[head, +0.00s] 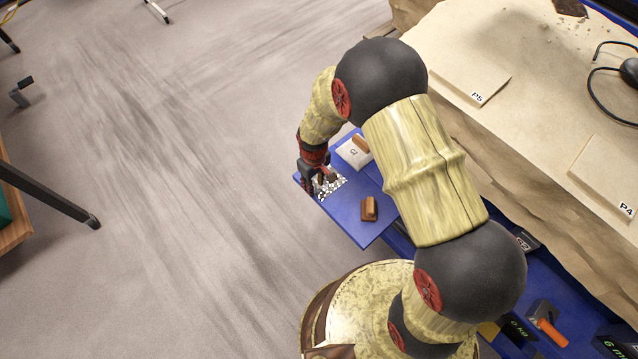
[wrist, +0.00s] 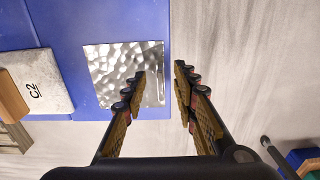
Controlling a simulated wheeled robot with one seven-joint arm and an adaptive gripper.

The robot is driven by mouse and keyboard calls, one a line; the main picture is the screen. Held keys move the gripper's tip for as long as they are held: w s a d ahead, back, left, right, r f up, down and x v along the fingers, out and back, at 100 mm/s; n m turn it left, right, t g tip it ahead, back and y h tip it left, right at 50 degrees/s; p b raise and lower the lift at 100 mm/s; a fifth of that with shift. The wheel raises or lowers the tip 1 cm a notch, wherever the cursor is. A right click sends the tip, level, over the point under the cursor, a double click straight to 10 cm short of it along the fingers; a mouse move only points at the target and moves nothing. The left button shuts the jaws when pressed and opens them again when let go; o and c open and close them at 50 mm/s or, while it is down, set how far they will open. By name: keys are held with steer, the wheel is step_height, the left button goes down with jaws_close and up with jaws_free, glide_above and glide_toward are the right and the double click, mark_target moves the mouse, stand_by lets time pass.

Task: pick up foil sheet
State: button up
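The foil sheet (wrist: 108,66) is a crinkled silver square lying flat at the edge of a blue board in the wrist view. In the head view the foil sheet (head: 330,184) shows partly, under my gripper (head: 318,183). In the wrist view my gripper (wrist: 160,75) is open, with a clear gap between its fingers. The left finger overlaps the foil's right part in the picture; the right finger is beyond the board's edge, over the floor. I cannot tell the height of the fingers above the foil. Nothing is between them.
The blue board (head: 355,222) also bears a white block marked C2 (head: 352,152) with a brown piece on it, and a small brown block (head: 369,208). A large plaster-coloured slab (head: 530,75) stands at right. Open floor (head: 150,200) lies to the left.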

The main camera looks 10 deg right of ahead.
mark_target(322, 191)
step_height(322, 191, down, 3)
steer(key=shift+r+b, duration=0.15)
steer(key=shift+b, duration=0.2)
jaws_close()
